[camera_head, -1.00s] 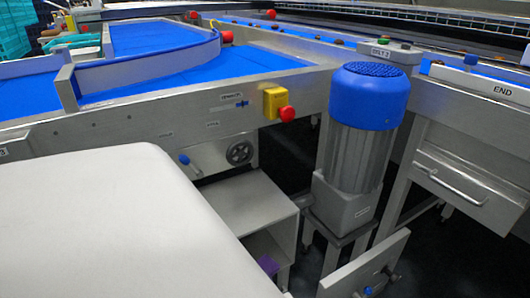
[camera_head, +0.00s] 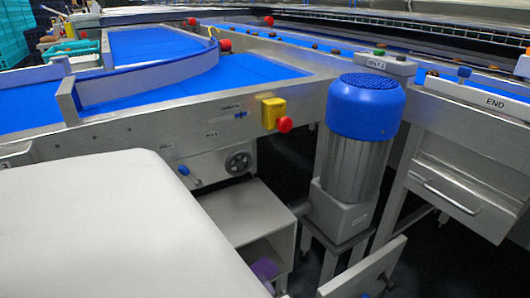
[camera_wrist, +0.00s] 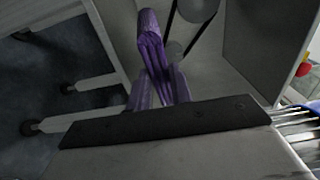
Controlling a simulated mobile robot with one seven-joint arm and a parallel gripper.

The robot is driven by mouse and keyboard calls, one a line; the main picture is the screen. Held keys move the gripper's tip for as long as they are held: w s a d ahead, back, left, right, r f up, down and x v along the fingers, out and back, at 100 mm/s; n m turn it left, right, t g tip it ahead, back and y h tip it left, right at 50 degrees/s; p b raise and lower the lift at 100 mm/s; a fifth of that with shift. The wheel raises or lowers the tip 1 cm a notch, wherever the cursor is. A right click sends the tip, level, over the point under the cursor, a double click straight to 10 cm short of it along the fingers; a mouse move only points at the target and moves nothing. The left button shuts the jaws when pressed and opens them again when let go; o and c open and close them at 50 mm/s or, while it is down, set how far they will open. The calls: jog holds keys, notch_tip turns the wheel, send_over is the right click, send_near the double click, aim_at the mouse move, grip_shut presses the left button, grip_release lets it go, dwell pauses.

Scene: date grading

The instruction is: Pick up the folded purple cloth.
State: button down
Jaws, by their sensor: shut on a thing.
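The purple cloth (camera_wrist: 158,65) rises as a gathered, creased bundle in the wrist view, its lower end going behind a dark bar of my gripper (camera_wrist: 165,118). My gripper is shut on the cloth; its fingertips are not clearly visible. In the head view only a small purple patch of the cloth (camera_head: 264,268) shows, at the open front of a grey metal cabinet (camera_head: 268,226) near the bottom edge. My gripper does not show clearly in the head view.
A blue-capped motor (camera_head: 367,108) stands right of the cabinet. Above the cabinet are a conveyor frame, a handwheel (camera_head: 238,163) and a red stop button (camera_head: 285,124). Grey cabinet walls and a table leg (camera_wrist: 80,115) are close by in the wrist view.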

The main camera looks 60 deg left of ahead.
jog(key=d+r+p, duration=0.2)
jog(key=d, duration=0.5)
jog(key=s+d+r+p, duration=0.1)
jog(key=d+r+p, duration=0.1)
jog(key=d, duration=0.5)
jog(key=shift+r+p, duration=0.4)
jog(key=shift+p, duration=0.25)
